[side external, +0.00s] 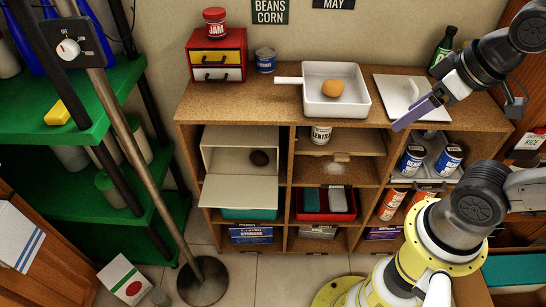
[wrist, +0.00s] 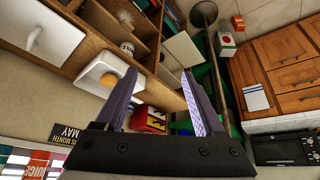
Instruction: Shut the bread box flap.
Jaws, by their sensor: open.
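In the wrist view the flap (wrist: 183,49) shows as a pale panel beyond the fingertips. My gripper (side external: 412,115) has purple fingers and is raised over the right end of the shelf top, well away from the flap. In the wrist view my gripper (wrist: 160,70) is open, with nothing between its fingers.
A white tray (side external: 318,107) with an orange-brown round item stands on the shelf top. A red-and-yellow drawer box (side external: 217,57) with a jam jar stands at the back left. A slanted metal pole (side external: 151,176) stands left of the flap.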

